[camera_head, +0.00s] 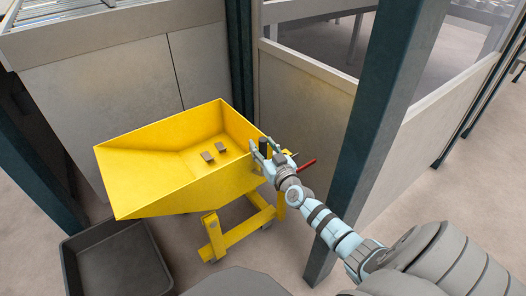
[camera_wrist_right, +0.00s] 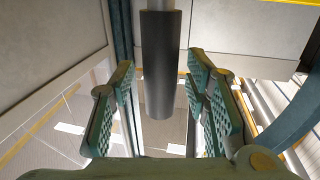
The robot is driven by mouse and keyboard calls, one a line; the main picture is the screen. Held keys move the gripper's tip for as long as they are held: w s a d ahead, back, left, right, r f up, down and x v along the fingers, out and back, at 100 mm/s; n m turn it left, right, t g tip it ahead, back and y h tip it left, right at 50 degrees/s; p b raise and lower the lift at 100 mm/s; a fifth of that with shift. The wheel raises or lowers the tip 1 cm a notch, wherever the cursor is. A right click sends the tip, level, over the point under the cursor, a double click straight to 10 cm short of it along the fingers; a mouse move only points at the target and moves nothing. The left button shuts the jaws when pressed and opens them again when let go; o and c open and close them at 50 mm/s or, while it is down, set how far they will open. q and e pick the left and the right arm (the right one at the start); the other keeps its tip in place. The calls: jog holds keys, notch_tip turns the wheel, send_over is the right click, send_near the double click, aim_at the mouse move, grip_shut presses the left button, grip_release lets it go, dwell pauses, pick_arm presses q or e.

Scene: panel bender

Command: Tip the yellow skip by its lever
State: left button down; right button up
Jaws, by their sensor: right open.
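My right gripper (camera_head: 268,148) is at the skip's right end. In the right wrist view a dark cylindrical grip on a grey rod (camera_wrist_right: 161,65), seemingly the lever, stands between the open fingers of my right gripper (camera_wrist_right: 163,95), with gaps on both sides. A red bar (camera_head: 306,164) sticks out just right of the gripper in the head view; its other end is hidden. My left gripper is not in view.
A dark open bin (camera_head: 117,258) stands on the floor at lower left. A thick dark post (camera_head: 372,130) rises close to my right arm. Grey panels (camera_head: 115,95) close off the space behind the skip. Some floor is free beside the skip's frame.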

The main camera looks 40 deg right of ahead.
jog(key=shift+w, duration=0.1)
jog(key=shift+c, duration=0.3)
grip_shut()
